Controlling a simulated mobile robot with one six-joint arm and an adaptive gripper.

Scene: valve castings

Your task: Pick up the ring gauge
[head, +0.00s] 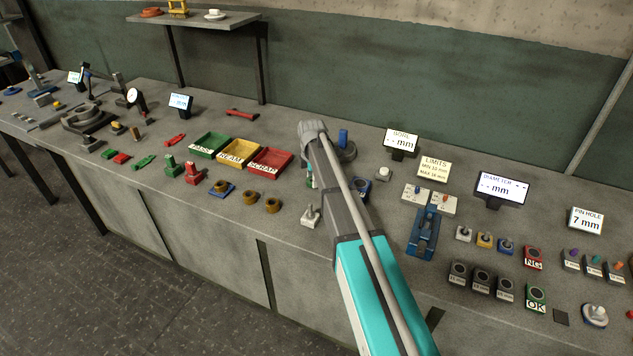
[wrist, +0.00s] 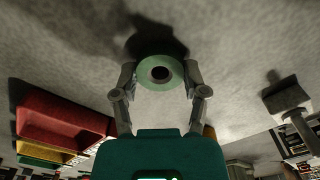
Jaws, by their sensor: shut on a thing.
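The ring gauge (wrist: 146,76) is a pale green ring with a dark round hole, seen in the wrist view. My gripper (wrist: 160,75) is shut on it, with one finger against each side. A dark shadow lies on the grey bench just beyond the ring. I cannot tell for sure how far the ring is above the bench. In the head view my arm and wrist hide most of the gripper and the ring.
Green (head: 210,144), yellow (head: 240,152) and red (head: 270,160) trays stand left of my arm. Bronze rings (head: 250,197) and a small grey stand (head: 310,215) are nearer the front edge. A blue-topped grey fixture (head: 344,151) and a blue device (head: 424,232) are to the right.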

